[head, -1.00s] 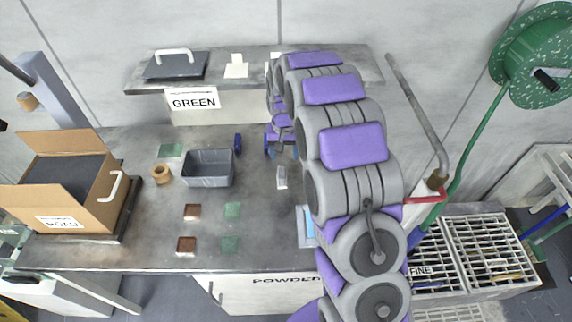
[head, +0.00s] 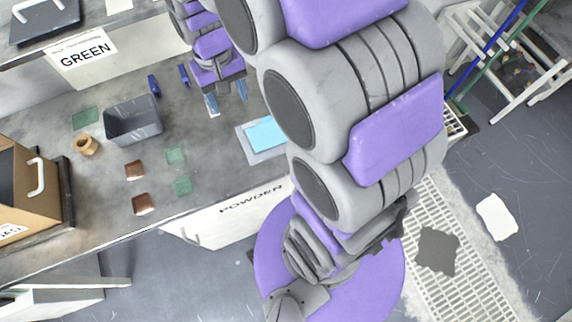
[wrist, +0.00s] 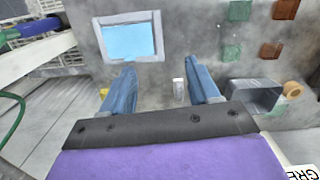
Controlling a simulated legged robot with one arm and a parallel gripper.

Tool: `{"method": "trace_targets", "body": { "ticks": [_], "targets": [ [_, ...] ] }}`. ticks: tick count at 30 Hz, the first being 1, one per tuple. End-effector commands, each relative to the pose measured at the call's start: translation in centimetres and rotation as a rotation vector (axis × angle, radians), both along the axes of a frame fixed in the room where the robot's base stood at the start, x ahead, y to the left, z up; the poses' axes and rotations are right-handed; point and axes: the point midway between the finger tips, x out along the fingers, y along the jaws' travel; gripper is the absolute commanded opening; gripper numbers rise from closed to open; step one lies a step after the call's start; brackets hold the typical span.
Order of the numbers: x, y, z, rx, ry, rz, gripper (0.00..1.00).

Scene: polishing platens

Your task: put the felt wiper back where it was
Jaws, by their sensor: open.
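My gripper (head: 228,98) is open over the grey bench, with its two blue fingers apart. In the wrist view it also shows open (wrist: 160,88). A small pale block (wrist: 179,91), which may be the felt wiper, shows between the fingers in the wrist view, nearer the right-hand finger and apart from both. In the head view its pale end (head: 213,112) shows beside the left-hand finger, the rest hidden. I cannot tell its height relative to the fingertips.
A grey tray (head: 246,155) with a light blue sheet lies right of the gripper. A grey bin (head: 158,128), small blue pieces (head: 154,85), green and brown squares (head: 135,170), a tan ring (head: 87,145) and a cardboard box (head: 40,215) are to the left. Floor grating (head: 440,215) is at right.

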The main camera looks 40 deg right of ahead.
Motion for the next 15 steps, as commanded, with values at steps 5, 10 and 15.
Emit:
{"method": "trace_targets", "body": {
  "ticks": [5,10,15],
  "targets": [
    [-5.9,0.0,1.6,0.002,0.016,0.025,0.61],
    [-11.4,0.0,2.2,0.004,0.04,0.05,0.61],
    [-16.7,0.0,2.3,0.006,0.058,0.073,0.61]
  ]
}}
